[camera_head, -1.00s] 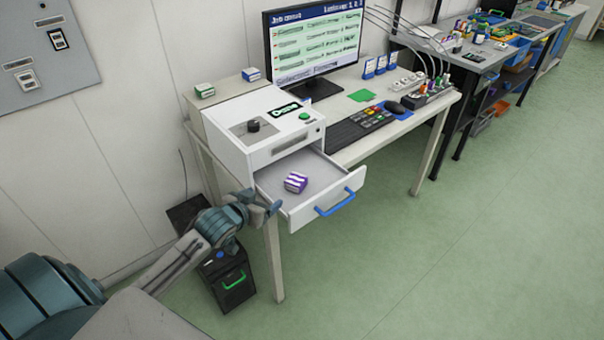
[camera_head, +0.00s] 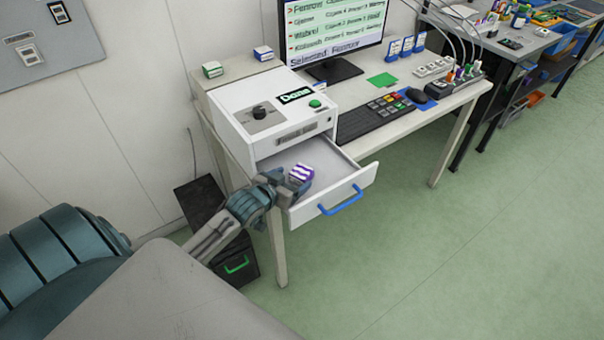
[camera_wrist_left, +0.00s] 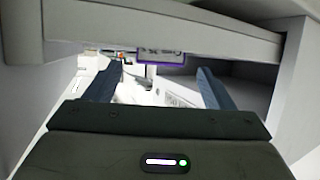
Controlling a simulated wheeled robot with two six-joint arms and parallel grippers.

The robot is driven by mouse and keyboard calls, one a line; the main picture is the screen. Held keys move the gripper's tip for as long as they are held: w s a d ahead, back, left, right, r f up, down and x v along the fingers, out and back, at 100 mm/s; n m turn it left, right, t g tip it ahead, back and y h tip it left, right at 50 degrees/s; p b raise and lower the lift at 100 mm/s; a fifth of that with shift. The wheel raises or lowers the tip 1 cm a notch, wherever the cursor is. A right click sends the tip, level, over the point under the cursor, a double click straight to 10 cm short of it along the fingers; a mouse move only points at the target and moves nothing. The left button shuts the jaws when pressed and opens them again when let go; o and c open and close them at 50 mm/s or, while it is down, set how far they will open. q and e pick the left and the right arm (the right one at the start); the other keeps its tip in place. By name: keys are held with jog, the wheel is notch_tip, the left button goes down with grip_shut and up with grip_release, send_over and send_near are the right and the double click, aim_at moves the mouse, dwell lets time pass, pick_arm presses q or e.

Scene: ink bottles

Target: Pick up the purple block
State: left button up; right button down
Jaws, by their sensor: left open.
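The purple block (camera_head: 300,173), with white stripes, lies in the open drawer (camera_head: 363,180) of the white machine. My left gripper (camera_head: 284,183) is at the drawer's left side, its fingers pointing at the block and close to it. In the left wrist view the two fingers stand wide apart, and the block (camera_wrist_left: 161,57) shows beyond and between their tips. The gripper is open and empty. Whether a finger touches the block cannot be told. My right gripper is not in view.
The drawer has a blue handle (camera_head: 342,201) on its front. The white machine (camera_head: 270,115) rises behind it. A keyboard (camera_head: 372,119) and monitor (camera_head: 335,32) stand to the right on the table. A dark box (camera_head: 232,262) is on the floor below.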

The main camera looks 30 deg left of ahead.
aim_at(298, 174)
pick_arm(q)
jog(key=shift+w+f, duration=0.2)
jog(key=shift+w, duration=0.4)
jog(key=x, duration=0.4)
jog(key=shift+w+f, duration=0.2)
jog(key=shift+w, duration=0.1)
jog(key=c, duration=1)
jog(key=shift+c, duration=0.5)
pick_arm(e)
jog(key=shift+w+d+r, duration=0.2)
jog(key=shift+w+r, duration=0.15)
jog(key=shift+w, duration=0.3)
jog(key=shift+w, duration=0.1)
